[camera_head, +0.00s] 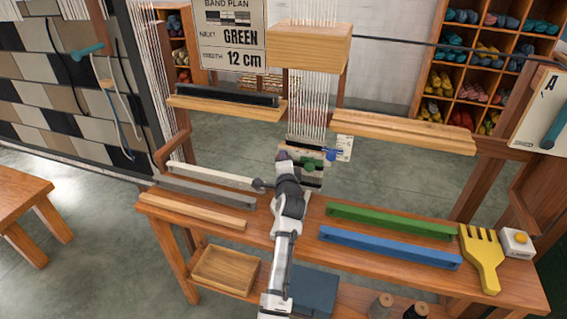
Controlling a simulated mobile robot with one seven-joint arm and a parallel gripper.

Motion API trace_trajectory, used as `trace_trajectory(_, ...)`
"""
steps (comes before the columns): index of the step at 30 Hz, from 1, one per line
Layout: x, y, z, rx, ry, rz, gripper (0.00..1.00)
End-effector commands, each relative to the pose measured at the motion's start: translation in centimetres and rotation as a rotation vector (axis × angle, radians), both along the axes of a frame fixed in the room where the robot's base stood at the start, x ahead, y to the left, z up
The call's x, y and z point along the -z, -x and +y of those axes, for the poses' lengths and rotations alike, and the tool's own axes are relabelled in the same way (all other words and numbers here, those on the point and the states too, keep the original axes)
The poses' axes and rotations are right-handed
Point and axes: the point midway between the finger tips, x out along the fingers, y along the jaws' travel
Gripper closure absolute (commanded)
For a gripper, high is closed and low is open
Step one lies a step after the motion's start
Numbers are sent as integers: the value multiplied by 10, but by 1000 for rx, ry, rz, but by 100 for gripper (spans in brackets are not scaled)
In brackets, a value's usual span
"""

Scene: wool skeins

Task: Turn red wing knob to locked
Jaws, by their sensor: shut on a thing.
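My arm reaches up the middle of the head view to the woven strip at the loom. My gripper (284,160) is shut at the left end of a row of small coloured parts there. It is on the spot beside the green knob (309,164) and the blue knob (332,154). The red wing knob is mostly or wholly hidden by my gripper, so its angle cannot be read.
A green bar (390,220) and a blue bar (388,247) lie on the bench right of my arm. A yellow comb (482,258) and a white box with a yellow button (516,242) are at the right end. A white bar (215,177) is left of my gripper.

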Motion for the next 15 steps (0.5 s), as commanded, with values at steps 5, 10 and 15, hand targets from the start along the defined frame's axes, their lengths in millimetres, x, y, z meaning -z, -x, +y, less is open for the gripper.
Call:
trace_trajectory(5, -1, 0, 0, 1, -13, -7, 100)
trace_trajectory(10, -2, -1, 0, 1, -14, -8, 100)
trace_trajectory(15, -2, -1, 0, 1, -14, -8, 77)
